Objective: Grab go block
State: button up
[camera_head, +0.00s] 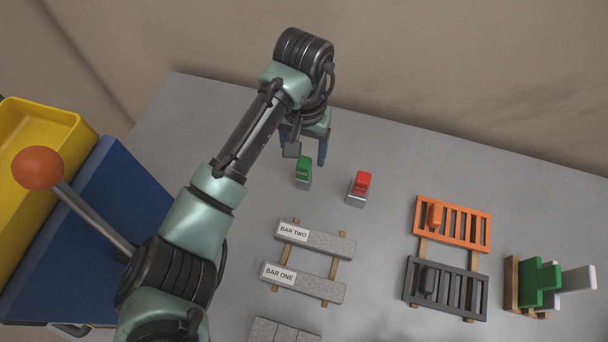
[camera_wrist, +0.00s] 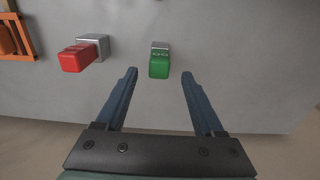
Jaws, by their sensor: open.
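The go block (camera_head: 303,170) is a green block marked "GO" on top of a small grey base, standing on the grey table. In the wrist view the go block (camera_wrist: 159,65) lies just beyond the gap between my fingertips, roughly centred. My gripper (camera_head: 306,148) is open and empty, with its blue fingers pointing down at the table just behind the block in the head view. In the wrist view my gripper (camera_wrist: 160,72) shows both fingers spread, one on each side of the block's line. Neither finger visibly touches it.
A red block (camera_head: 361,184) on a grey base stands close by on the right. Bars labelled "BAR TWO" (camera_head: 315,240) and "BAR ONE" (camera_head: 303,283) lie in front. An orange rack (camera_head: 453,222) and a dark rack (camera_head: 446,288) are farther right. Table is clear behind.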

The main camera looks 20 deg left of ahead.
aim_at(304, 161)
jog(key=f+b, duration=0.1)
jog(key=f, duration=0.1)
jog(key=f+b, duration=0.1)
jog(key=b, duration=0.1)
jog(key=shift+s+f, duration=0.2)
jog(key=shift+f, duration=0.2)
jog(key=shift+d+r, duration=0.1)
grip_shut()
